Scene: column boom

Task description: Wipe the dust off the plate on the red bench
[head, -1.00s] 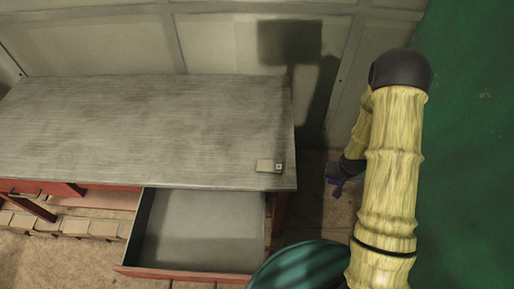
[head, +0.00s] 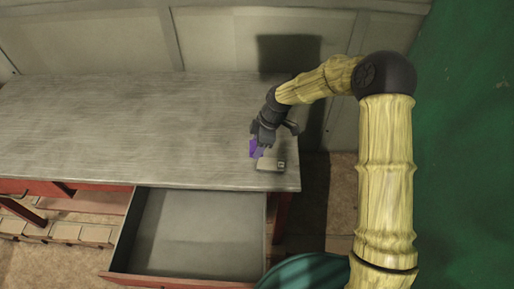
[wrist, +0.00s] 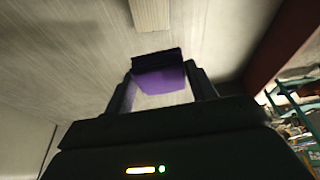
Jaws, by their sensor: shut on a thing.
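The red bench (head: 120,120) has a grey, wood-grained top and red sides. A small beige plate (head: 270,166) with a small square mark at its right end lies near the top's front right corner. The wrist view shows a pale block-like piece (wrist: 150,13) at its top edge, probably the same plate. My gripper (head: 260,144) is shut on a purple pad (head: 256,151), which also fills the jaws in the wrist view (wrist: 160,80). The pad is over the bench top, just behind and left of the plate. I cannot tell whether it touches the surface. No dust can be made out on the plate.
An open, empty drawer (head: 190,228) sticks out from the bench front below the plate. A panelled wall (head: 225,45) stands behind. A round teal object (head: 305,272) is at the bottom edge. The bench top left of my gripper is clear.

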